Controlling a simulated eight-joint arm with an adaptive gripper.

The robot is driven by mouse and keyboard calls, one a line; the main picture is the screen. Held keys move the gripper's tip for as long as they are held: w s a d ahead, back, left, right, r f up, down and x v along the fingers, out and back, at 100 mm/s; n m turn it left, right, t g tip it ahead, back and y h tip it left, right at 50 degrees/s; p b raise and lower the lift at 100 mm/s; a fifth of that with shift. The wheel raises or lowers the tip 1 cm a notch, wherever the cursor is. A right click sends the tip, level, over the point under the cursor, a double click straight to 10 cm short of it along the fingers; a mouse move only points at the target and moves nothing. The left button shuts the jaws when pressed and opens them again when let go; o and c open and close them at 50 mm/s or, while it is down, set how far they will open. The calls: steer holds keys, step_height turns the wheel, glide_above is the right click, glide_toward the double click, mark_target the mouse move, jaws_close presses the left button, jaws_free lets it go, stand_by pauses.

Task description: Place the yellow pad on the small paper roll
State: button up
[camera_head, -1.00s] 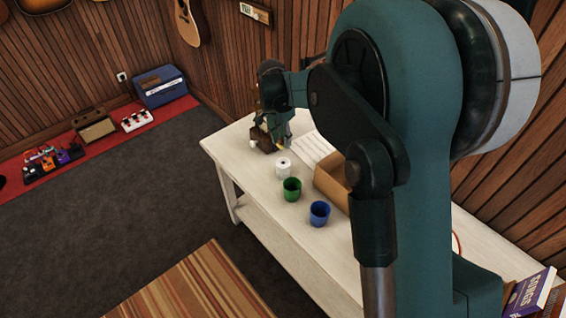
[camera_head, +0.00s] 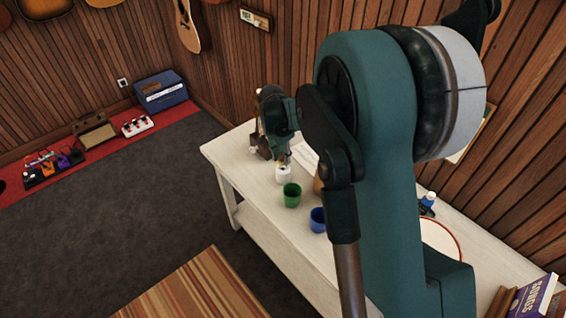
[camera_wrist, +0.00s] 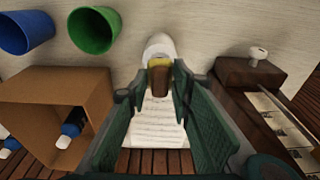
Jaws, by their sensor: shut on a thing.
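The small white paper roll (camera_head: 283,176) stands upright on the white table, beside the green cup. It also shows at the top centre of the wrist view (camera_wrist: 160,43). The yellow pad (camera_wrist: 161,62) is between my gripper's fingertips (camera_wrist: 158,76), with a brown, shaded face toward the wrist camera. My gripper is shut on it. In the head view my gripper (camera_head: 285,157) is just above the roll. In the wrist view the pad overlaps the roll's near edge; I cannot tell whether they touch.
A green cup (camera_head: 292,195) and a blue cup (camera_head: 318,220) stand near the roll. An open cardboard box (camera_wrist: 95,95) with a bottle (camera_wrist: 73,127) is at left in the wrist view. A dark wooden object (camera_wrist: 240,74) is at right. A white sheet (camera_wrist: 155,125) lies below the gripper.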

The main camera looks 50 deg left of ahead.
mark_target(283, 162)
steer(key=shift+f, duration=1.8)
steer(key=shift+f, duration=0.15)
steer(key=o, duration=0.8)
steer(key=shift+c, duration=0.2)
steer(key=shift+r, duration=0.2)
steer(key=shift+s+r, duration=0.3)
steer(key=shift+r, duration=1.65)
steer(key=shift+s+r, duration=0.3)
steer(key=shift+r, duration=1.7)
steer(key=shift+s+r, duration=0.3)
steer(key=shift+r, duration=1.65)
